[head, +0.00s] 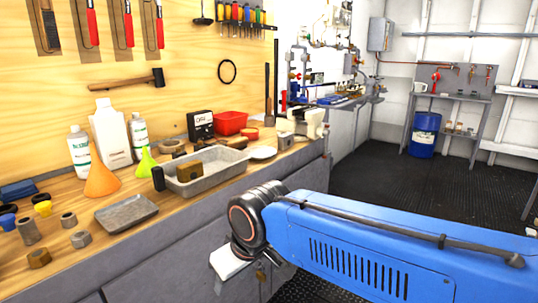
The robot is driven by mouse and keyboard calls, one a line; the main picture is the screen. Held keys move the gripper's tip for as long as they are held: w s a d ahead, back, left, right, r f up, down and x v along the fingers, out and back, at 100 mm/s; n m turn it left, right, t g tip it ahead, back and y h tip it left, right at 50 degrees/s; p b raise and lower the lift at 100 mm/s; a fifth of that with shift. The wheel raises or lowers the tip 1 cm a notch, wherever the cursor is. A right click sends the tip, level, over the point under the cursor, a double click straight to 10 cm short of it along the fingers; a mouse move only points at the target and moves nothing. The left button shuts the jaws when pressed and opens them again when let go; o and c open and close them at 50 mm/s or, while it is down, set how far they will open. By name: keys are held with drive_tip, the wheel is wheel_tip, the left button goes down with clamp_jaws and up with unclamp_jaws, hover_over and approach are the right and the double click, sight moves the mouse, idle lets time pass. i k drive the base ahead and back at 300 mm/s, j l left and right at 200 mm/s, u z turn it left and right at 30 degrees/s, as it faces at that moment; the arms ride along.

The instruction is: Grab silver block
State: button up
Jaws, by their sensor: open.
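I cannot clearly pick out a silver block. The closest matches are small grey metal pieces at the bench's left: a squat grey nut-like piece (81,239) and another one (68,219) behind it. A brass-coloured block (190,171) sits in the grey deep tray (222,176). My gripper (238,280) hangs below the dark wrist joint of my blue arm, in front of the bench's cabinet side and to the right of these pieces. It is open and apart from them; its fingers are small and partly hidden.
The wooden bench (160,205) also holds a shallow grey tray (126,212), an orange funnel (101,180), a yellow-green funnel (146,163), white bottles (111,135), a red bin (230,123) and a brass nut (39,258). The dark floor (400,180) at right is open.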

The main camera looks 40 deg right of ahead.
sight(285, 140)
drive_tip(key=z, duration=1.2)
